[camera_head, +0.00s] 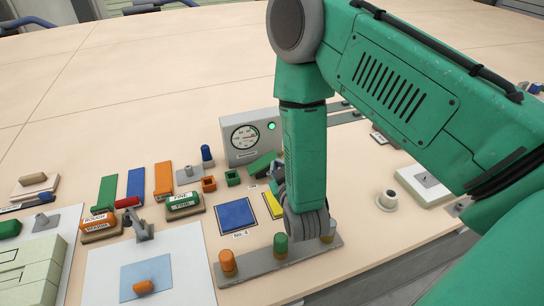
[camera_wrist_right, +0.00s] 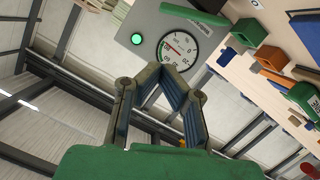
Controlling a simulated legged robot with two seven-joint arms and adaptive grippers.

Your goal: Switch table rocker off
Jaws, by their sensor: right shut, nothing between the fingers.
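My right gripper (camera_head: 277,174) is shut and empty, low over the table in front of the grey gauge box (camera_head: 240,148). In the wrist view its fingertips (camera_wrist_right: 158,64) meet just below the gauge dial, apart from anything I can make out. The gauge box has a white dial and a lit green lamp (camera_head: 271,126); the lamp also shows in the wrist view (camera_wrist_right: 137,39). My left gripper is out of view.
A grey bar (camera_head: 255,276) with orange and green knobs lies below my right gripper. A blue square pad (camera_head: 236,216), coloured blocks and small cups fill the area to the left.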

